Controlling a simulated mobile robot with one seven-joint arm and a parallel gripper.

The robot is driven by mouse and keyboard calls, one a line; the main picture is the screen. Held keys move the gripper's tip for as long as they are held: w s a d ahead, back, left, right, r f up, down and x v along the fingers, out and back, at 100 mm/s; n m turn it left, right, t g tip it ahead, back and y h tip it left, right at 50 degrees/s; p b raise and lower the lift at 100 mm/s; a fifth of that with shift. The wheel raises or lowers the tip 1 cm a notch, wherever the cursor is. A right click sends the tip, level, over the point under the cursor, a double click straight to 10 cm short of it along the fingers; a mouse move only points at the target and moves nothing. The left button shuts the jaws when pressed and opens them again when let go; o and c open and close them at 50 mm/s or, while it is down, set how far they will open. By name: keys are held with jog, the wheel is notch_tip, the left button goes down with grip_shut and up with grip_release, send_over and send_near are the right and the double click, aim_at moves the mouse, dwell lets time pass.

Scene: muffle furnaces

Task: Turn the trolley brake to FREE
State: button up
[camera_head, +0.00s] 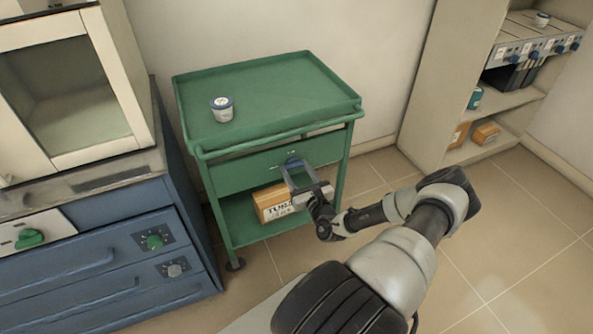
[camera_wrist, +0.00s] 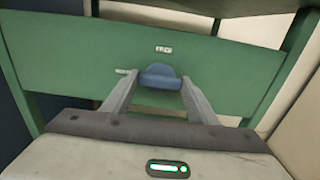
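The green trolley (camera_head: 265,90) stands against the wall, with a front panel (camera_head: 235,172) below its top. A blue brake knob (camera_head: 292,163) sits on this panel; it also shows in the wrist view (camera_wrist: 160,77). A small white label (camera_wrist: 164,49) is above the knob and another (camera_wrist: 124,71) is to its left; their words are too small to read. My gripper (camera_head: 293,171) reaches the panel, its fingers (camera_wrist: 159,82) spread on either side of the knob. The fingers look open, with the tips close to the knob's sides; contact cannot be told.
A white jar (camera_head: 222,109) stands on the trolley top. A cardboard box (camera_head: 272,203) lies on its lower shelf, below my gripper. A blue cabinet (camera_head: 100,265) with a furnace (camera_head: 108,60) stands at left. Shelving (camera_head: 425,110) stands at right; the floor between is clear.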

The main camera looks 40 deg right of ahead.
jog(key=shift+r+m, duration=0.1)
jog(key=shift+m, duration=0.2)
jog(key=m+p, duration=0.2)
jog(key=shift+m, duration=0.3)
jog(key=m+p, duration=0.1)
jog(key=m, duration=0.4)
jog(key=shift+m, duration=0.3)
jog(key=m, duration=0.4)
jog(key=shift+d+m, duration=0.1)
jog(key=shift+m, duration=2.4)
jog(key=o, duration=1)
jog(key=shift+o, duration=0.2)
